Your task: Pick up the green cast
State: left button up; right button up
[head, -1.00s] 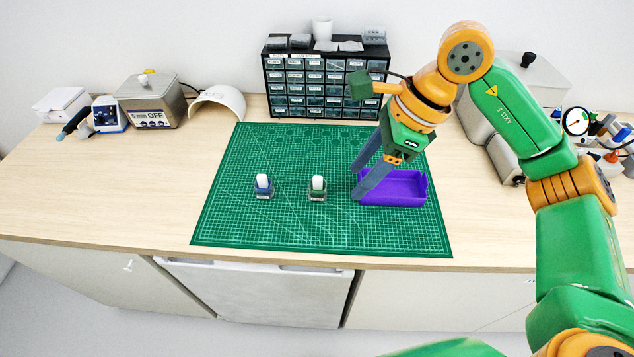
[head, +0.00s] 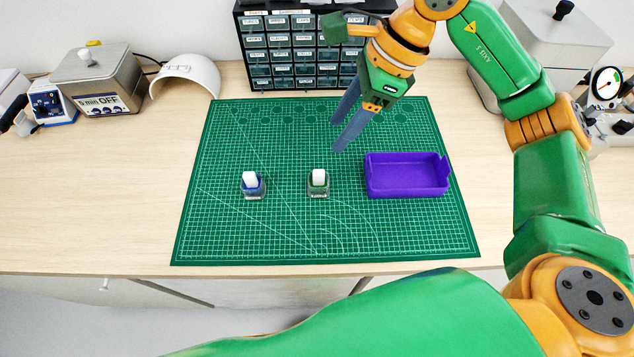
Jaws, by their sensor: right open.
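The green cast (head: 319,180) is a small piece with a white top and a green part in a clear holder, standing upright on the green cutting mat (head: 215,230). A similar blue cast (head: 252,183) stands to its left. My right gripper (head: 341,127) is open and empty above the mat, behind and slightly right of the green cast, apart from it. My left gripper is not in view.
A purple tray (head: 407,176) sits on the mat right of the green cast and looks empty. A dark drawer cabinet (head: 297,50) stands behind the mat. A 5-min OFF box (head: 98,88) and a white curved shell (head: 186,74) are at the back left. The front of the mat is clear.

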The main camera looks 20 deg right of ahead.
aim_at(320, 172)
jog(key=x, duration=0.4)
jog(key=d+b+x, duration=0.1)
jog(key=x, duration=0.2)
jog(key=b+x, duration=0.1)
jog(key=x, duration=0.3)
jog(key=shift+s+d+f, duration=0.2)
jog(key=shift+d+f, duration=0.05)
jog(key=shift+f, duration=0.4)
jog(key=shift+w+a+f, duration=0.15)
jog(key=shift+w+f, duration=0.05)
jog(key=shift+f, duration=0.3)
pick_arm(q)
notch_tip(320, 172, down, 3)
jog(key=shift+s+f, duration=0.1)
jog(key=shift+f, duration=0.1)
pick_arm(e)
grip_shut()
